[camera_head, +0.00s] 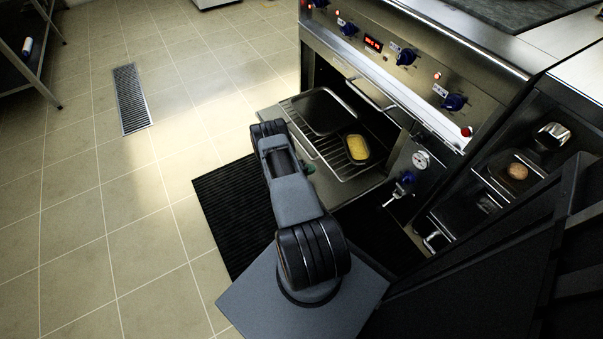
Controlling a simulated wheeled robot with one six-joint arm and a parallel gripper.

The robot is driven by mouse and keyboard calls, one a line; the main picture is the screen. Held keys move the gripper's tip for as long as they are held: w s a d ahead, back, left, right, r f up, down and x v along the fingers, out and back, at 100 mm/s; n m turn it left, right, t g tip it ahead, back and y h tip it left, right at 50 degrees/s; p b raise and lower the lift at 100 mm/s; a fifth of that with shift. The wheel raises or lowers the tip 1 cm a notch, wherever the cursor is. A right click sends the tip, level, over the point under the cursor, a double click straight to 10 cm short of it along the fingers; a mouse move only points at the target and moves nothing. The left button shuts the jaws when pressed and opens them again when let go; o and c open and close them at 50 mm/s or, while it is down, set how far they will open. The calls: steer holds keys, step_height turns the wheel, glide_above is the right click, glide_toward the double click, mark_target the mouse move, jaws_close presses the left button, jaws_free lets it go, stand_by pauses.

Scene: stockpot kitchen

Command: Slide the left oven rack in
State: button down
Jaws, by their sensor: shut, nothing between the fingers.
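The wire oven rack (344,171) sticks out of the open oven, above the lowered door (350,190). A dark rectangular pan (322,109) sits on its left part. A small dish of yellow food (357,148) sits near its right front corner. My arm reaches up to the oven front and covers the door's left part and a bit of the area before the rack. My gripper is hidden behind my arm links, so its fingers and any contact with the rack do not show.
The oven's control panel with blue knobs (405,57) and a handle bar (371,95) overhang the opening. A gauge and valve (421,160) stick out at the right. A shelf unit (517,172) stands further right. Tiled floor (130,190) is free at the left.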

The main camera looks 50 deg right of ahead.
mark_target(320, 172)
steer(key=x, duration=0.2)
steer(key=b+x, duration=0.1)
steer(key=shift+s+d+r, duration=0.15)
steer(key=shift+s+d, duration=0.05)
steer(key=shift+d, duration=0.25)
steer(key=shift+s+d+r, duration=0.1)
steer(key=shift+s+d, duration=0.15)
steer(key=shift+d, duration=0.6)
